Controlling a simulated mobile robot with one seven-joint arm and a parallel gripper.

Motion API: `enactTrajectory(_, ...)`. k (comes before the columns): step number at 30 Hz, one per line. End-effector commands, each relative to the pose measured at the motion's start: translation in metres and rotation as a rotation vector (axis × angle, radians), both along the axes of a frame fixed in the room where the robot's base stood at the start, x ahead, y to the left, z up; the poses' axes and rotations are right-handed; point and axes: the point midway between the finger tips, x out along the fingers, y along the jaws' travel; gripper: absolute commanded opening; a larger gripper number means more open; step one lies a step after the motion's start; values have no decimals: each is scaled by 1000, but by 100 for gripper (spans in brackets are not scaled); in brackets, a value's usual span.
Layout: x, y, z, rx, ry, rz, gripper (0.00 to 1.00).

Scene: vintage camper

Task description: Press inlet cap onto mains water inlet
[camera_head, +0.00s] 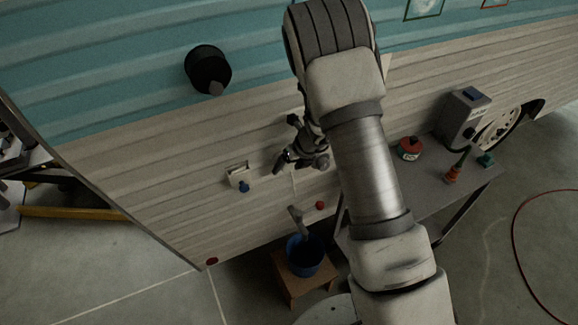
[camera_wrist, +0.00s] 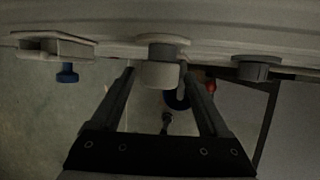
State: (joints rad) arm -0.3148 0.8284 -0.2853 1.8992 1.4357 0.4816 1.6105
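A pale round cap (camera_wrist: 160,75) sits between the fingertips of my gripper (camera_wrist: 160,70) in the wrist view. The fingers are spread wide, and their tips appear to close on its two sides. Right behind the cap, a grey round inlet collar (camera_wrist: 163,42) shows on the camper wall. Cap and collar look lined up, but I cannot tell whether they touch or a gap is left. In the head view my gripper (camera_head: 304,158) is close to the lower pale wall; the cap and inlet cannot be made out there.
A hatch (camera_head: 238,174) with a blue knob (camera_head: 244,187) is left of my gripper. A dark round fitting (camera_wrist: 257,68) is to its right. Below are a red knob (camera_head: 320,205) and a blue bucket (camera_head: 304,262) on a wooden stool (camera_head: 291,290). A grey table (camera_head: 425,187) stands right.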

Motion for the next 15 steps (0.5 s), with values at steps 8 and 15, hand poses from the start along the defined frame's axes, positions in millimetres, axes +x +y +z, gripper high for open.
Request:
enactTrajectory(8, 0, 0, 0, 0, 0, 0, 85)
enactTrajectory(15, -5, -6, 21, 0, -3, 0, 85)
